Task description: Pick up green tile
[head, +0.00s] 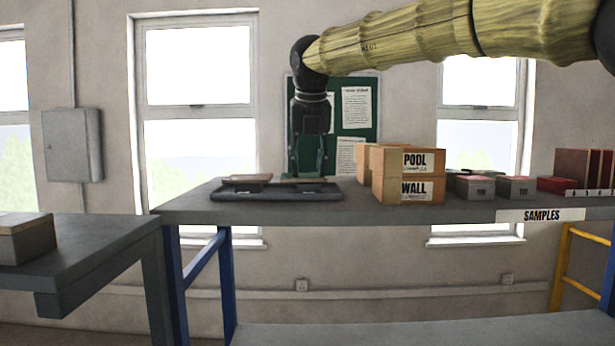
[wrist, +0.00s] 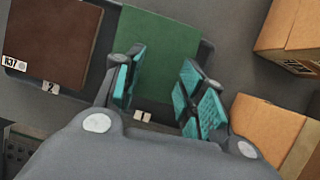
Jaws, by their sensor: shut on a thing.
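The green tile (wrist: 158,45) lies at the slot labelled 1 of a dark tray (wrist: 205,50), in the wrist view. My gripper (wrist: 160,62) is shut on the green tile, with one teal-padded finger on each side of it. In the head view my gripper (head: 307,172) points straight down over the right part of the tray (head: 275,195). The tile is hardly visible there, and the fingers hide parts of its edges in the wrist view. I cannot tell whether it is lifted clear of the tray.
Cardboard boxes (head: 408,190) labelled POOL and WALL stand to the right on the grey bench (head: 460,212). Grey sample boxes (head: 475,187) and red tiles (head: 580,168) are farther right.

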